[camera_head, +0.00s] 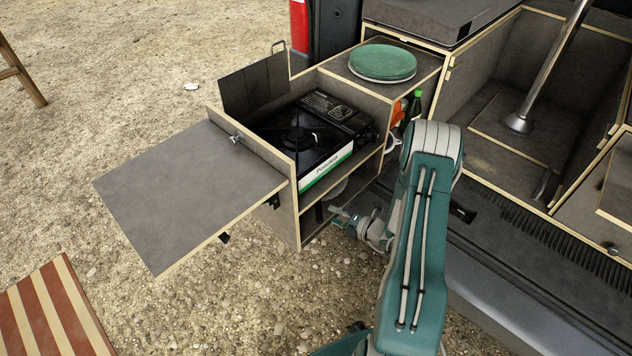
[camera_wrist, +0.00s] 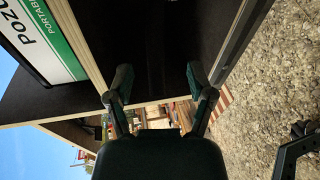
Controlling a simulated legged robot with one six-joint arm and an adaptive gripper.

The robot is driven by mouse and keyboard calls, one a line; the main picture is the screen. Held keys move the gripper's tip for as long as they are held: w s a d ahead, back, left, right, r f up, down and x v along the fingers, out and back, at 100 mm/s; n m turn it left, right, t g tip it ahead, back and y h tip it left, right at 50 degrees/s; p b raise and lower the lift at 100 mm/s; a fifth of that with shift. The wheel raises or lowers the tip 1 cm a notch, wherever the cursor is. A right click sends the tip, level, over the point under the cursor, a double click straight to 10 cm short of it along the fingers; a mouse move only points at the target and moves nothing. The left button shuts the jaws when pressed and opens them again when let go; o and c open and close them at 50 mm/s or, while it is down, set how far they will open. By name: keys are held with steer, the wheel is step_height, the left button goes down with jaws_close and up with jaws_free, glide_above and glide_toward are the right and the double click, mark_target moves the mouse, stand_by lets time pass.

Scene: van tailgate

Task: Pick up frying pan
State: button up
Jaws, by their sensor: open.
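No frying pan shows clearly in either view. In the head view, a rounded grey edge (camera_head: 338,188) shows in the lower compartment under the stove; I cannot tell whether it is the pan. My gripper (camera_head: 342,217) is at the front of that compartment, partly hidden by my arm. In the wrist view, my gripper (camera_wrist: 159,76) is open, its two fingers apart with nothing between them. The dark compartment interior (camera_wrist: 155,35) lies beyond the fingers, too dark to make out its contents.
A portable gas stove (camera_head: 318,135) sits on the shelf above; its front also shows in the wrist view (camera_wrist: 40,40). A folded-out grey panel (camera_head: 190,195) juts left. A green bottle (camera_head: 416,108) stands in the side compartment.

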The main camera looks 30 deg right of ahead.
steer(key=x, duration=0.4)
steer(key=shift+w+a+r, duration=0.15)
steer(key=shift+w, duration=0.15)
jaws_close()
steer(key=shift+r, duration=0.15)
